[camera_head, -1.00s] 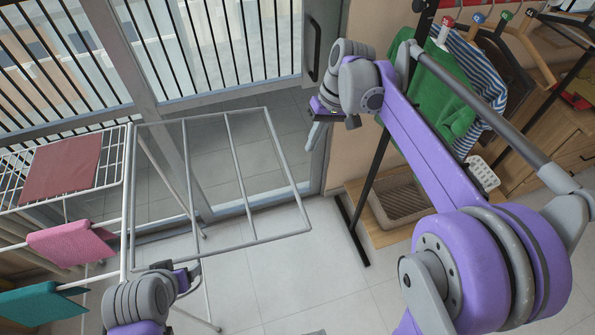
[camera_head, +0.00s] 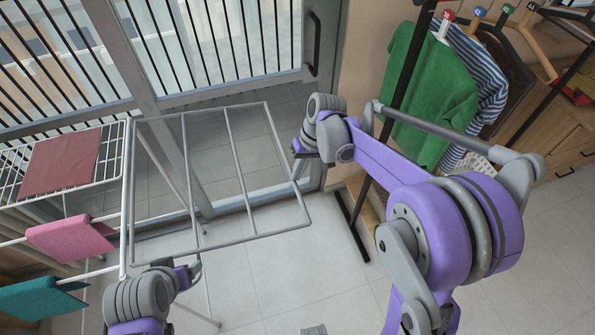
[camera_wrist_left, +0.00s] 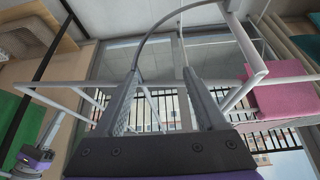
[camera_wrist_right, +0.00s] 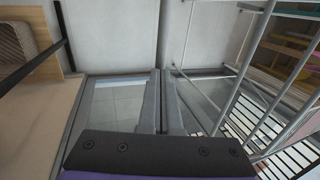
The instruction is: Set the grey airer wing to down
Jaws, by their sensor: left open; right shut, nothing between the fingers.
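The grey airer wing (camera_head: 248,192) is a thin-barred frame extending rightward from the airer, raised roughly level in the head view. Its bars also cross the left wrist view (camera_wrist_left: 245,48). My right gripper (camera_head: 298,168) is close to the wing's outer right bar; its fingers are together and empty in the right wrist view (camera_wrist_right: 162,100). I cannot tell whether it touches the bar. My left gripper (camera_head: 192,273) is below the wing's near left corner, its fingers apart in the left wrist view (camera_wrist_left: 163,100). I cannot tell whether a bar lies between them.
The airer's white rack (camera_head: 108,155) holds a red cloth (camera_head: 62,163); pink (camera_head: 70,238) and teal (camera_head: 40,298) cloths hang below. A glass door stands behind. A garment rail with a green top (camera_head: 430,90) is at right.

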